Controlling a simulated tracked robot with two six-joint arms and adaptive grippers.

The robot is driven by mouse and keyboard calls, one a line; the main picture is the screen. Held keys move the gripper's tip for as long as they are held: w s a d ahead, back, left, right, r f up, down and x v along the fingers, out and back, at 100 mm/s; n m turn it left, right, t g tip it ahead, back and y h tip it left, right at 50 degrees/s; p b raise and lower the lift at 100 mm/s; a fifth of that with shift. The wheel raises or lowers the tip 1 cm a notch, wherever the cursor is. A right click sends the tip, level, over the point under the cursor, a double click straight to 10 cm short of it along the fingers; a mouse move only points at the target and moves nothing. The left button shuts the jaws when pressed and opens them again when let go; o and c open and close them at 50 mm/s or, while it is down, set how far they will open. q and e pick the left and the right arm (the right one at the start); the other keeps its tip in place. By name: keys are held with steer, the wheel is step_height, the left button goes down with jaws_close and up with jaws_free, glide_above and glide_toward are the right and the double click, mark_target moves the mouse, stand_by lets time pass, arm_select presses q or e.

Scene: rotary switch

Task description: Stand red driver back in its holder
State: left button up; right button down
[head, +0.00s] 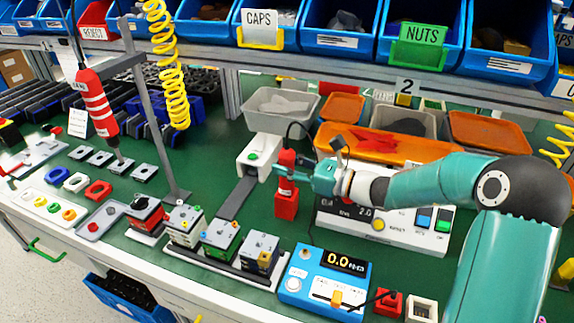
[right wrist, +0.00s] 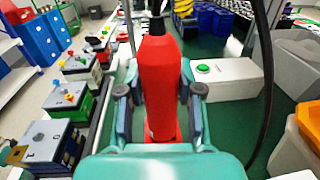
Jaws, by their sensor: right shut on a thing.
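The red driver (head: 287,158) stands upright near the middle of the bench, with a dark cord at its top. My right gripper (head: 284,173) comes in from the right and is shut on the driver's body. In the right wrist view the driver (right wrist: 160,90) fills the space between the two fingers (right wrist: 160,96). A red block that looks like the holder (head: 286,205) stands on the green bench directly under the driver. My left gripper is not in view.
A white box with a green button (head: 258,155) stands left of the driver, and a white device with a display (head: 390,228) stands right. A blue 0.0 meter (head: 322,277) and switch blocks (head: 220,238) are in front. Another red driver (head: 97,105) hangs at left.

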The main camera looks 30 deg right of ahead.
steer(key=shift+f, duration=0.15)
stand_by(0.5)
steer(key=c, duration=0.7)
jaws_free()
steer(key=shift+f, duration=0.1)
steer(key=shift+s, duration=0.1)
steer(key=v, duration=1.2)
